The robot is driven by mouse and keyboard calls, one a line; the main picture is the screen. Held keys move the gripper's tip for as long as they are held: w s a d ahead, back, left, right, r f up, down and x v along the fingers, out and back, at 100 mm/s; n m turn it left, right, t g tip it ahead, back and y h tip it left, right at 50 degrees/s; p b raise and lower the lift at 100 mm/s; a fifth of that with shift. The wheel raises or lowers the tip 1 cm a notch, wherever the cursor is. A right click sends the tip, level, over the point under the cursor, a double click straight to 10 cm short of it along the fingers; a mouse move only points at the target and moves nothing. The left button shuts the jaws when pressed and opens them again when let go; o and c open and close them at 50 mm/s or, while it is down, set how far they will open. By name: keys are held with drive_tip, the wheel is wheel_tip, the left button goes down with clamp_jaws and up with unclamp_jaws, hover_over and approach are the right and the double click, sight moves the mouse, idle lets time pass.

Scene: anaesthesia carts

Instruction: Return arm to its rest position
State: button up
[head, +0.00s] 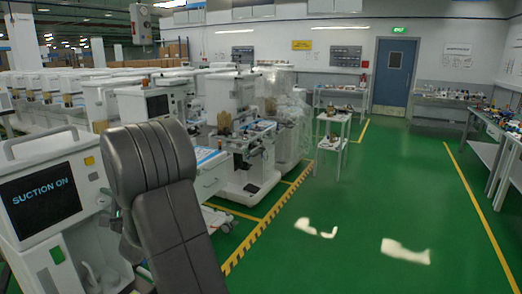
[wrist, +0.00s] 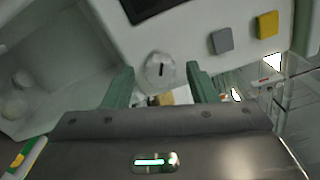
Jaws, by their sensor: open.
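My gripper (wrist: 160,68) shows in the wrist view with its two green-grey fingers apart and nothing held between them. A round whitish knob (wrist: 160,73) with a dark mark appears beyond the gap between the fingers, on the pale front of an anaesthesia cart (wrist: 120,30). In the head view my dark grey arm stands in front of this cart (head: 75,165), whose screen (head: 41,201) reads "SUCTION ON". The gripper itself cannot be made out in the head view.
A yellow square (wrist: 266,24) and a grey square (wrist: 222,40) sit on the cart front, right of the fingers. More carts (head: 237,110) stand behind my arm. The green floor (head: 370,200) at right is open, with a side table (head: 332,135) and a workbench (head: 500,150) beyond.

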drive_tip(key=shift+w+a+f+n+b, duration=0.1)
drive_tip(key=shift+a+f+n+b, duration=0.1)
drive_tip(key=shift+n+b, duration=0.25)
drive_tip(key=shift+d+r+n, duration=0.15)
drive_tip(key=shift+n, duration=0.6)
drive_tip(key=n+b, duration=0.1)
drive_tip(key=n, duration=0.1)
drive_tip(key=shift+n, duration=0.3)
drive_tip(key=n+b, duration=0.2)
drive_tip(key=n, duration=0.3)
drive_tip(key=n+b, duration=0.1)
drive_tip(key=n, duration=0.4)
drive_tip(key=shift+b, duration=0.35)
drive_tip(key=n+b, duration=0.1)
drive_tip(key=n, duration=0.4)
drive_tip(key=shift+n, duration=0.3)
